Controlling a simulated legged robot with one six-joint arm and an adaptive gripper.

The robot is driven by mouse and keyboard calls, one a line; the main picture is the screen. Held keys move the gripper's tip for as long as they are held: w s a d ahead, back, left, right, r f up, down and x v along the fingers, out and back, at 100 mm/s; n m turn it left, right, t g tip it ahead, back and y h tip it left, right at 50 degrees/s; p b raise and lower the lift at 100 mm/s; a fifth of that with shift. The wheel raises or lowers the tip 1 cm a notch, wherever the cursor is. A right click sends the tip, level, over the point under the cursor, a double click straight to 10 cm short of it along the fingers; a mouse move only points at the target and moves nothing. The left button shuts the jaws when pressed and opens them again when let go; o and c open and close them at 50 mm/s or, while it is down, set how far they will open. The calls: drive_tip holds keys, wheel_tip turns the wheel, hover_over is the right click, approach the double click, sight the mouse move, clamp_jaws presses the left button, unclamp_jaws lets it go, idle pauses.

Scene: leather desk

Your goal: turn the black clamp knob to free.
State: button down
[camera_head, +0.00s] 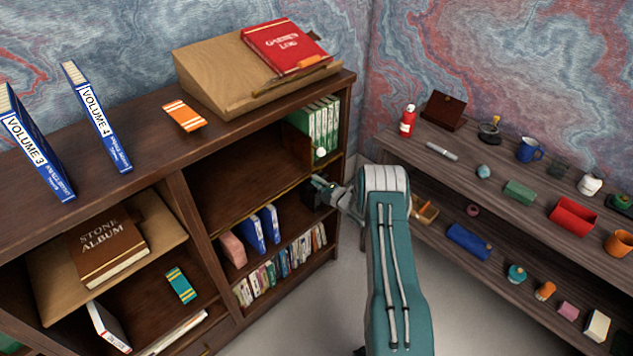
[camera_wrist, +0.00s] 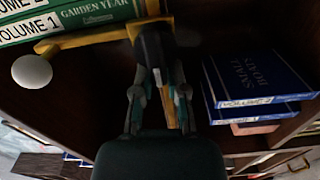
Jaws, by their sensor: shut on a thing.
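The black clamp knob (camera_wrist: 152,48) shows in the wrist view at the upper middle, in front of a yellow bar (camera_wrist: 92,38). My gripper (camera_wrist: 158,88) reaches up to it, and its two fingers are closed on the knob's sides. A narrow tan strip shows between the fingers. The fingertips partly cover the knob, so its turn angle is hard to read. In the head view my gripper (camera_head: 322,188) is at the right end of the dark bookcase's shelf opening, with a small dark shape at its tip.
Green volumes (camera_head: 318,122) stand above my gripper, with a white ball (camera_wrist: 32,71) on the bar's left end. Blue books (camera_wrist: 250,75) are at the right in the wrist view. The bookcase side wall (camera_head: 343,130) is close. A cluttered shelf unit (camera_head: 450,166) stands at right.

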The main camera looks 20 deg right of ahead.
drive_tip(key=shift+f, duration=0.2)
drive_tip(key=c, duration=0.7)
unclamp_jaws()
drive_tip(key=shift+o, duration=0.2)
drive_tip(key=shift+d+r, duration=0.1)
drive_tip(key=shift+d, duration=0.05)
drive_tip(key=shift+s, duration=0.1)
drive_tip(key=v, duration=1.1)
drive_tip(key=shift+s+d, duration=0.2)
drive_tip(key=shift+s, duration=0.15)
